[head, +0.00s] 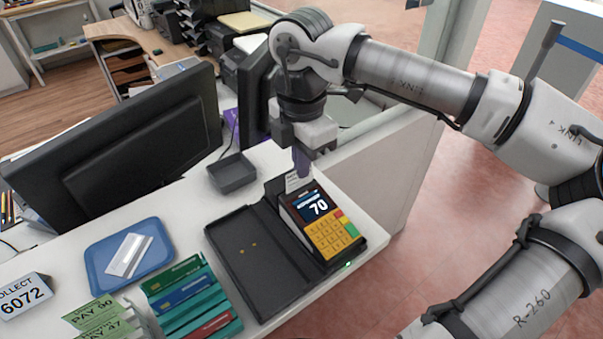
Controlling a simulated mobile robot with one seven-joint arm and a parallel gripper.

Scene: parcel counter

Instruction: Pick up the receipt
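A small white paper slip, the receipt (293,182), stands up at the back end of the card terminal (326,222). The terminal has a yellow keypad and a screen reading 70. My gripper (302,163) points down right over the back of the terminal, with its fingertips at or just beside the slip. The fingers overlap in this view, so I cannot tell whether they are apart or closed on the paper. Part of the slip is hidden by the fingers and the terminal.
Card racks (185,295) stand at the front. The counter edge is right of the terminal.

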